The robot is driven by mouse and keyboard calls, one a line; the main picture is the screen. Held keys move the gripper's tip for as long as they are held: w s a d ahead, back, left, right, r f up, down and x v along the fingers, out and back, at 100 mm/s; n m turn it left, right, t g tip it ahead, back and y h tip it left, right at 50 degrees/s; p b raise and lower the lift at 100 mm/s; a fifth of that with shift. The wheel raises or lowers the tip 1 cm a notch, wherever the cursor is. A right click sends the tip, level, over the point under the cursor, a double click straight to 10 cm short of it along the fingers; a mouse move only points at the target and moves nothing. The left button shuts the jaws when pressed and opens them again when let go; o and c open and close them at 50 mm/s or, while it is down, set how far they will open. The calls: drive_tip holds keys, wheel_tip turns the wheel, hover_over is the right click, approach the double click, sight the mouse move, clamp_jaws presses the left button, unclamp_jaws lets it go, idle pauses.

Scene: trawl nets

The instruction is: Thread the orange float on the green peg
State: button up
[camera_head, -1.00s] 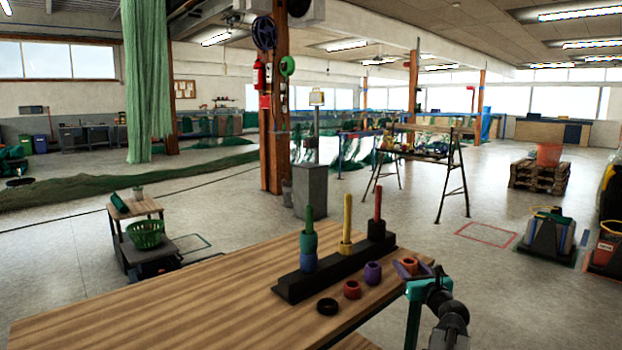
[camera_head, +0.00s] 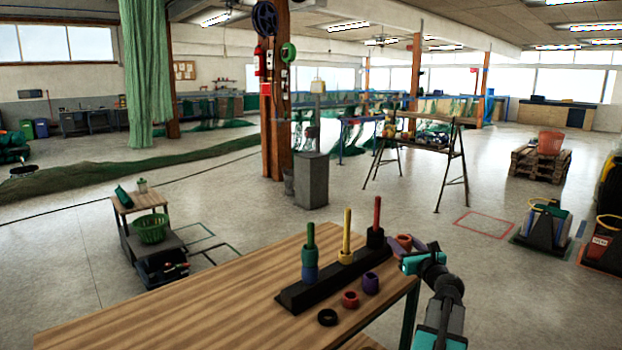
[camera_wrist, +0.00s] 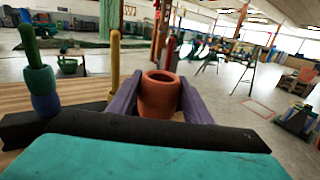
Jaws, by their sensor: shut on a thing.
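The orange float (camera_wrist: 160,92) is a hollow ring, held upright between the two purple fingers of my gripper (camera_wrist: 160,98) in the wrist view. In the head view the float (camera_head: 404,240) and my gripper (camera_head: 410,246) are to the right of the pegs, above the table's right end. The green peg (camera_head: 310,236) stands at the left end of the black rack (camera_head: 330,282). It carries a green float (camera_head: 309,256) with a blue float (camera_head: 310,273) below it. The green peg also shows at the left of the wrist view (camera_wrist: 30,45).
A yellow peg (camera_head: 347,225) with a yellow float and a red peg (camera_head: 376,215) stand on the same rack. A black ring (camera_head: 327,318), a red float (camera_head: 350,300) and a purple float (camera_head: 371,284) lie in front. The wooden table (camera_head: 190,310) is clear at left.

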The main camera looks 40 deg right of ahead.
drive_tip(key=w+r+n+y+p, duration=0.1)
drive_tip(key=w+r+p, duration=0.2)
drive_tip(key=r+p, duration=1.3)
drive_tip(key=shift+d+r+t+p, duration=0.2)
drive_tip(key=shift+r+t+p, duration=0.05)
drive_tip(key=shift+t+p, duration=0.2)
